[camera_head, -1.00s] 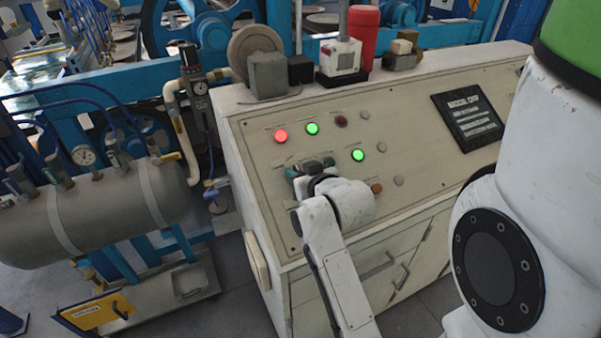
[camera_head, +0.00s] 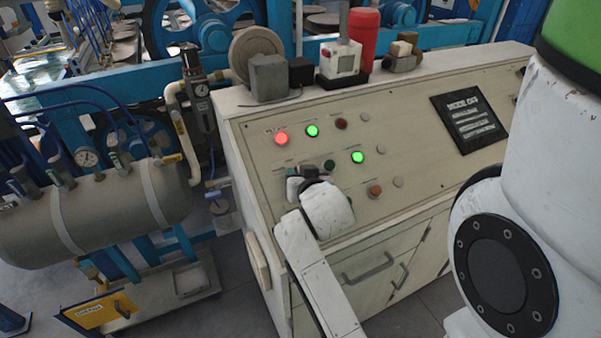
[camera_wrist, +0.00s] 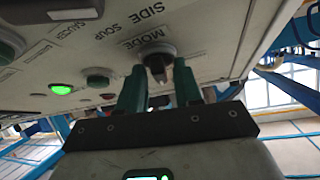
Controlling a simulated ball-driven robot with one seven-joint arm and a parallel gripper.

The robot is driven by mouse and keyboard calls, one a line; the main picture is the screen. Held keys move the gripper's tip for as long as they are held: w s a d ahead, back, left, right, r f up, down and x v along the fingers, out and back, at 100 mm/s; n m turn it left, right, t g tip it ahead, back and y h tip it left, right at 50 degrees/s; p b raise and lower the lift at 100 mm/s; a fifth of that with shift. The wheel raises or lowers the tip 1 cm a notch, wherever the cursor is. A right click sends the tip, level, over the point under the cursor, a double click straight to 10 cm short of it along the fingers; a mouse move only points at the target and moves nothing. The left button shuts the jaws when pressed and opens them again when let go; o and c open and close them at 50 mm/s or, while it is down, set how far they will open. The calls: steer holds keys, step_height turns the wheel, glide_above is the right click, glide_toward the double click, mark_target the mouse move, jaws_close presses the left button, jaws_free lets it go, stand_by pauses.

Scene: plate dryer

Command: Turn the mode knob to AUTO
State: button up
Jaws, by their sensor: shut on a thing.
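The mode knob (camera_wrist: 155,52) is a dark round knob with a grip bar on the cream control panel (camera_head: 262,150). The word MODE is printed beside it in the wrist view. My gripper (camera_wrist: 160,72) has its two green fingers on either side of the knob's bar, shut on it. In the head view my gripper (camera_head: 297,184) is at the panel's lower left, and my white wrist hides most of the knob. Which position the knob points to cannot be read, and no AUTO label is legible.
A lit red lamp (camera_head: 281,138) and lit green lamps (camera_head: 312,131) (camera_head: 358,157) are on the panel. A dark green button (camera_head: 329,165) sits close to my gripper's right. A black sign plate (camera_head: 469,122) is further right. Drawers (camera_head: 370,268) lie below the panel.

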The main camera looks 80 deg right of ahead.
steer(key=m+g, duration=0.1)
steer(key=m, duration=0.1)
steer(key=m+g, duration=0.1)
steer(key=m, duration=0.1)
steer(key=m+g, duration=0.2)
steer(key=shift+w+r+m+h+b, duration=0.1)
steer(key=shift+w+m+h+b, duration=0.15)
steer(key=shift+m+h+b, duration=0.1)
stand_by(0.4)
steer(key=o, duration=0.7)
steer(key=shift+a, duration=0.1)
steer(key=b+v, duration=0.1)
steer(key=v, duration=0.9)
steer(key=shift+w+a+r, duration=0.1)
steer(key=shift+a+r, duration=0.15)
steer(key=shift+r, duration=0.05)
